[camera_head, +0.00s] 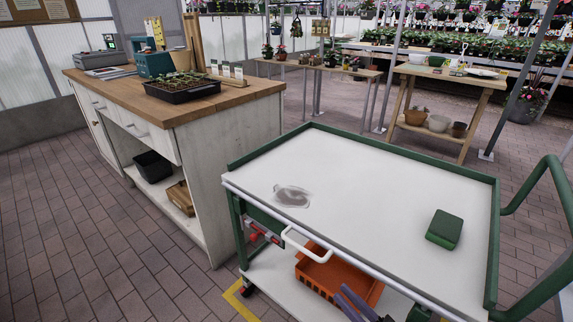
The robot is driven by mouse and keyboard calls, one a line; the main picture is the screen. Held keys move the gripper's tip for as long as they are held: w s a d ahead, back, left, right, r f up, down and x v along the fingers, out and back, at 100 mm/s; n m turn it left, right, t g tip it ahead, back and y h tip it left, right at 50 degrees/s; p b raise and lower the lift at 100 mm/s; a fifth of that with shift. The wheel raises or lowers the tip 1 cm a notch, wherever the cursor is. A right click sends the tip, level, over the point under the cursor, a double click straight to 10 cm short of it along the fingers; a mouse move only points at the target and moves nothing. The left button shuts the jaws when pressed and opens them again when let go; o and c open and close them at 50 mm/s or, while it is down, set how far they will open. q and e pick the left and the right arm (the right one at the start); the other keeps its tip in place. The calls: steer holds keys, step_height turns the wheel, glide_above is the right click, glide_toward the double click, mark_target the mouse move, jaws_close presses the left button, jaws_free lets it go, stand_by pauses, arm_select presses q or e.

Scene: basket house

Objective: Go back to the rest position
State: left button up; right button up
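The task names no object. My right gripper (346,293) seems to be the dark grey-purple pair of finger shapes at the bottom edge, in front of the cart's lower part. Its fingers lie close together, and most of it is cut off by the frame. I see nothing held in it, but whether it is shut is unclear. My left gripper is not in view.
A green-rimmed cart with a white top (350,185) stands close in front. An orange crate (335,278) sits below. A wooden-topped counter (140,100) stands left; brick floor (75,240) is clear there.

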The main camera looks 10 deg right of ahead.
steer(key=w+d+f+m+g+h, duration=0.25)
steer(key=w+f+g+h, duration=0.35)
steer(key=h, duration=0.4)
steer(key=s+f+g+h, duration=0.1)
steer(key=s+g+h, duration=0.2)
steer(key=s+g, duration=0.7)
steer(key=s+f, duration=0.3)
steer(key=f, duration=1.5)
steer(key=s+d+f+g, duration=0.1)
steer(key=s+f, duration=0.4)
steer(key=f, duration=0.3)
steer(key=s+d+f, duration=0.1)
steer(key=s+f, duration=0.5)
steer(key=f, duration=0.2)
arm_select(q)
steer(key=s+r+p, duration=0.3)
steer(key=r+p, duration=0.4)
steer(key=p, duration=0.2)
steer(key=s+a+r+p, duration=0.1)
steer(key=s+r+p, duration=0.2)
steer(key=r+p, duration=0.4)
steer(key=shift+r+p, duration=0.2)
steer(key=shift+p, duration=0.65)
arm_select(e)
steer(key=s+d+r, duration=0.1)
steer(key=s+r, duration=0.6)
steer(key=r, duration=0.6)
steer(key=shift+s+d+r, duration=0.2)
steer(key=shift+r, duration=0.15)
